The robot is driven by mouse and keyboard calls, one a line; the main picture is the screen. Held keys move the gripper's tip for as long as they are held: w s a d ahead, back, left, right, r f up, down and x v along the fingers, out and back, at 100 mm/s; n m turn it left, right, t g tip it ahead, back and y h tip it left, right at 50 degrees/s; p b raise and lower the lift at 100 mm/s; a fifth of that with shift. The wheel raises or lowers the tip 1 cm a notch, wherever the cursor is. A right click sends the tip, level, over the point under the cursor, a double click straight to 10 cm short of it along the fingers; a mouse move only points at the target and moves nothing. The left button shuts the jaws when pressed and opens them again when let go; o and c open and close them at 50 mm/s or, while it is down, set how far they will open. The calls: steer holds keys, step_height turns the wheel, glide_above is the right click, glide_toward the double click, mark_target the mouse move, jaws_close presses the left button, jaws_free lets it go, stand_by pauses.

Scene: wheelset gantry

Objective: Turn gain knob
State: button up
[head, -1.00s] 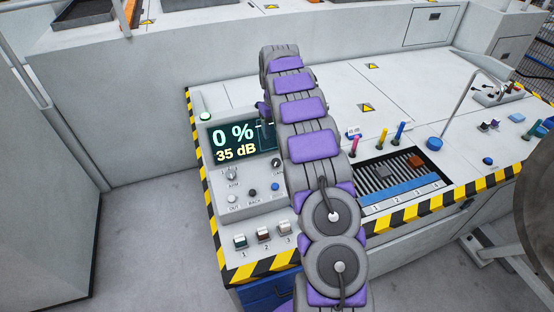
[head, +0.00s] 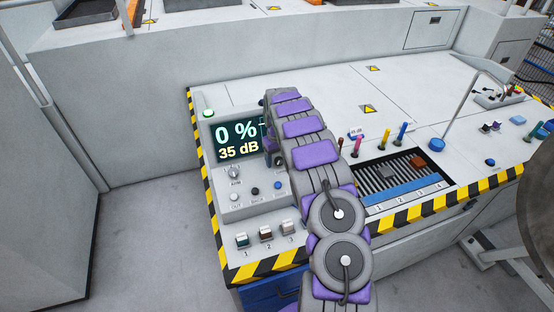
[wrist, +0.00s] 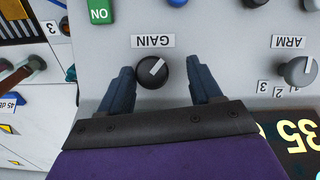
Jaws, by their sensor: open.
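The gain knob (wrist: 153,72) is a round dark knob with a white pointer line, under an upside-down GAIN label in the wrist view. In the head view the gain knob (head: 277,162) shows small beside my arm. My gripper (wrist: 158,80) is open, with one dark blue finger on each side of the knob. The knob sits between the fingers nearer the left one; I cannot tell whether that finger touches it. The display (head: 238,139) reads 0 % and 35 dB.
The ARM knob (wrist: 299,71) is right of the gain knob in the wrist view. A green ON button (wrist: 101,12) is at its upper left. Several coloured pegs (head: 384,137) and a slotted tray (head: 405,190) stand right of my arm in the head view.

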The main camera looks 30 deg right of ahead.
steer(key=shift+d+f, duration=0.2)
steer(key=shift+d, duration=0.65)
steer(key=shift+c, duration=1.5)
steer(key=shift+a, duration=0.5)
steer(key=c, duration=0.4)
steer(key=shift+d, duration=0.2)
steer(key=c, duration=0.3)
steer(key=shift+c, duration=0.2)
